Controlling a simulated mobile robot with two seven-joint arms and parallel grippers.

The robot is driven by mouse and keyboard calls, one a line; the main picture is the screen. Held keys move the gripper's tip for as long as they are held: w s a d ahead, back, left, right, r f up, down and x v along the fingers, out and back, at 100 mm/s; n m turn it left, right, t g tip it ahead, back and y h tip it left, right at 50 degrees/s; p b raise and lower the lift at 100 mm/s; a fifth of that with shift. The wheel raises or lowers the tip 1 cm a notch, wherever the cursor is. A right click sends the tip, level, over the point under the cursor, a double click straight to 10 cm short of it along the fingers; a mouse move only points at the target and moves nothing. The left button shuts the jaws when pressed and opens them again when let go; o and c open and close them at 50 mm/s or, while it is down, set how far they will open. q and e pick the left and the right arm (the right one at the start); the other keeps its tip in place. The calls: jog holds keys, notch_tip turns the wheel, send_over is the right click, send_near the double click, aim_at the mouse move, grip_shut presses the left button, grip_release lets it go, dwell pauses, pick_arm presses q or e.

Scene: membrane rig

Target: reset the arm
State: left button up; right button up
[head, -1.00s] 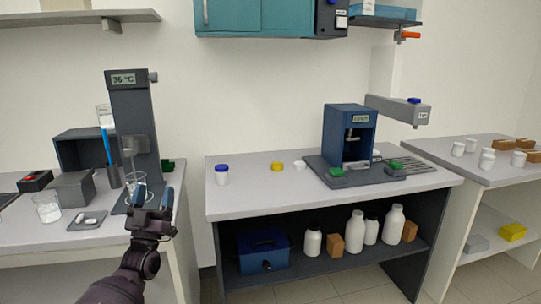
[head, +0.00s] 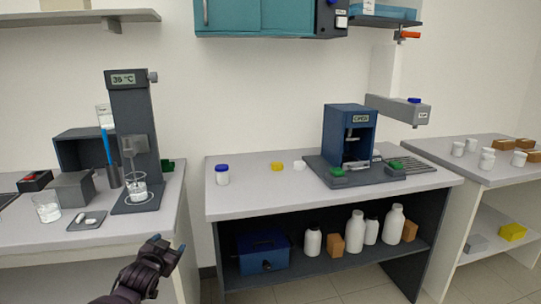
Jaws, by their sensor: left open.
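My left gripper (head: 168,250) is open and empty, low in the head view, in front of the left bench's right edge and the gap between the benches. Its arm comes in from the bottom left. It is apart from everything on the benches. My right gripper does not show in the head view.
The left bench holds a stirrer stand (head: 135,120) with a beaker (head: 137,189) under it, another beaker (head: 46,207) and a small tray (head: 87,220). The middle bench (head: 260,198) has a blue-lidded jar (head: 222,174) and a blue press (head: 348,135); its front left top is clear.

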pick_arm(q)
jog(key=s+f+n+g, duration=0.1)
jog(key=s+f, duration=0.5)
jog(key=s, duration=0.4)
jog(key=s+d+f+n+g, duration=0.1)
jog(key=s+f, duration=0.5)
jog(key=s, duration=0.4)
jog(key=s+f+g, duration=0.1)
jog(key=s+f, duration=0.4)
jog(key=s, duration=0.6)
jog(key=s+n+g, duration=0.1)
jog(key=s, duration=1.1)
jog(key=shift+s+d+f+n+y, duration=0.35)
jog(key=shift+d+f+n+y, duration=0.05)
